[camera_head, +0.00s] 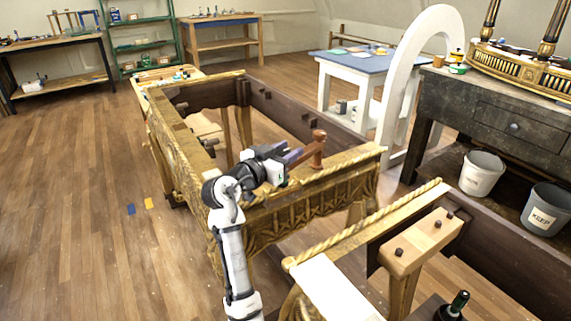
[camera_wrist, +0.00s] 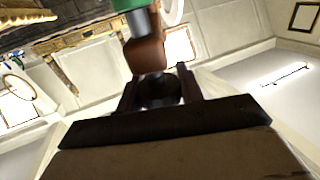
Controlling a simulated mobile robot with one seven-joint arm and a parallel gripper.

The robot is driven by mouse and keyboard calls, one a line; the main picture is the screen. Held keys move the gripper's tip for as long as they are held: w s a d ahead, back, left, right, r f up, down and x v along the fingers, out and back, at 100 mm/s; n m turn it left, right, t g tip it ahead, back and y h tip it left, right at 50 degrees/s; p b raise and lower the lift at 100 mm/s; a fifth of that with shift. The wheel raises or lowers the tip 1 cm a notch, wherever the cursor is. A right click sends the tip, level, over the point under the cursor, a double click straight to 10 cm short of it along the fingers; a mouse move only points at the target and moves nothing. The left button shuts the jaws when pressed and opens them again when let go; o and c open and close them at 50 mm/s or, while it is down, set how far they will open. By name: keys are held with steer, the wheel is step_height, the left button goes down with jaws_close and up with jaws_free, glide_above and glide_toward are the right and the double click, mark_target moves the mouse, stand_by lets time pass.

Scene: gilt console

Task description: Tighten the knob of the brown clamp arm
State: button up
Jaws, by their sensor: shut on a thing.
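The brown clamp arm (camera_head: 318,146) stands up at the near rail of the gilt console frame (camera_head: 318,198). In the wrist view the brown clamp arm (camera_wrist: 145,54) has a green part at its top, and a dark round knob (camera_wrist: 160,91) sits below it. My gripper (camera_wrist: 156,88) has one finger on each side of the knob and is shut on it. In the head view my gripper (camera_head: 294,158) reaches in from the left, just beside the clamp arm. The knob is hidden there behind the gripper.
A white arch (camera_head: 392,110) and a dark workbench (camera_head: 490,115) with buckets (camera_head: 482,175) stand to the right.

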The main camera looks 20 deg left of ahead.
steer(key=shift+d+m+g+h+b, duration=0.1)
steer(key=shift+m+g+h+b, duration=0.4)
steer(key=shift+h, duration=0.3)
steer(key=shift+r, duration=0.15)
steer(key=o, duration=1)
steer(key=shift+d, duration=0.1)
steer(key=shift+s+a, duration=0.2)
steer(key=shift+s, duration=0.05)
steer(key=b+v, duration=0.2)
steer(key=v, duration=1.1)
steer(key=shift+a, duration=0.15)
